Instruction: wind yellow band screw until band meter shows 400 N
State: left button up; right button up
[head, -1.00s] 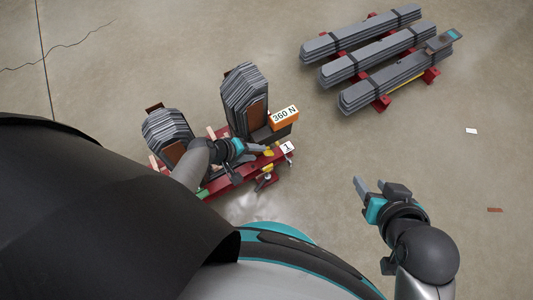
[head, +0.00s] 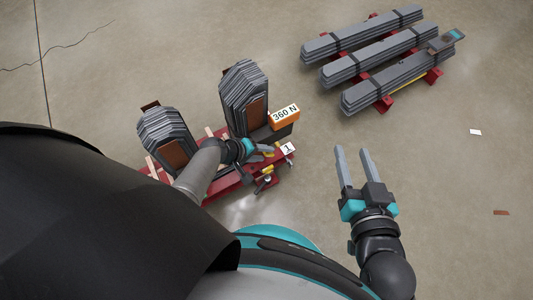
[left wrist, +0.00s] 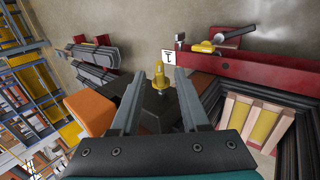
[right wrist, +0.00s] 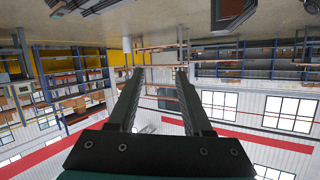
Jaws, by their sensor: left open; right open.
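The band meter (head: 285,115) is an orange box reading 360 N, on the right end of the core stand. Its orange side also shows in the left wrist view (left wrist: 90,112). The yellow band screw (left wrist: 159,82) stands on a dark block, between my left fingertips in the left wrist view with a gap on each side. My left gripper (head: 266,152) is open at the screw, its fingers not closed on it. My right gripper (head: 354,150) is open and empty over bare floor, right of the stand. In the right wrist view nothing is between its fingers (right wrist: 160,74).
The red stand (head: 220,184) carries two grey core stacks (head: 243,95), (head: 165,135). A white tag (head: 289,148) marked 1 sits at its right end. In the left wrist view a second yellow part (left wrist: 202,47) lies beside the tag. Grey sheet piles (head: 370,60) lie back right. Floor between is free.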

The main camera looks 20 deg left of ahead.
pick_arm(q)
jog(key=shift+w+d+f+b, duration=0.3)
jog(key=shift+f+b, duration=0.1)
jog(key=shift+f, duration=0.1)
jog(key=shift+w+d+f+b, duration=0.15)
jog(key=shift+w+f+b, duration=0.1)
jog(key=shift+f+b, duration=0.05)
pick_arm(e)
jog(key=shift+s+a+r+m+t+y, duration=0.25)
jog(key=shift+a+r+t, duration=0.2)
jog(key=shift+t, duration=0.3)
jog(key=shift+s+a+r+m+t+y, duration=0.15)
jog(key=shift+s+a+r+t+y, duration=0.25)
jog(key=shift+t, duration=0.35)
jog(key=shift+w+d+r, duration=0.1)
pick_arm(q)
grip_shut()
